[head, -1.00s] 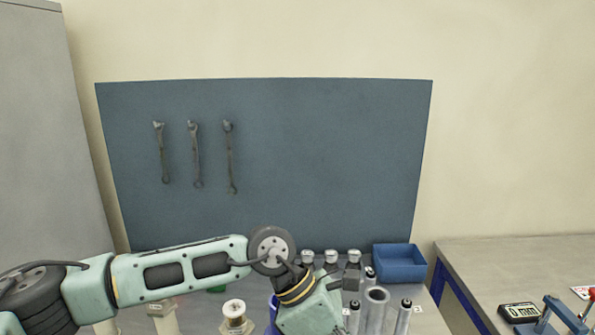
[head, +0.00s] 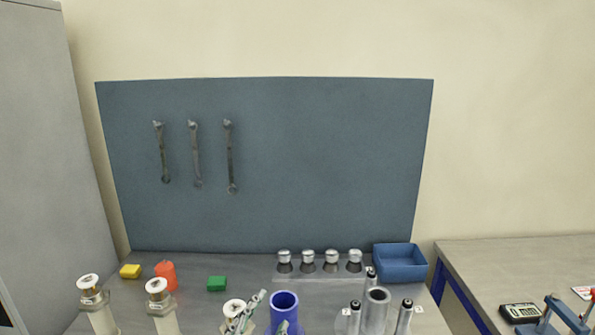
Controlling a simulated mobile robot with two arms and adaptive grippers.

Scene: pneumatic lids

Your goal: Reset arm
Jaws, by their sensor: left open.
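My left gripper (head: 264,312) is low in the head view, with only its fingers showing at the bottom edge. Its fingers are apart, one in front of a white cylinder with a metal top (head: 234,305) and one in front of a blue open tube (head: 285,301). I see nothing held between them. The rest of the left arm is out of view. My right gripper is not in view. Several silver-topped lids (head: 308,258) stand in a row at the back of the bench.
More white cylinders (head: 159,301) stand at front left. A yellow block (head: 130,271), an orange cylinder (head: 167,276) and a green block (head: 217,283) lie behind. A grey tube assembly (head: 377,310) stands right, before a blue bin (head: 400,263). Wrenches (head: 195,155) hang on the blue board (head: 320,160).

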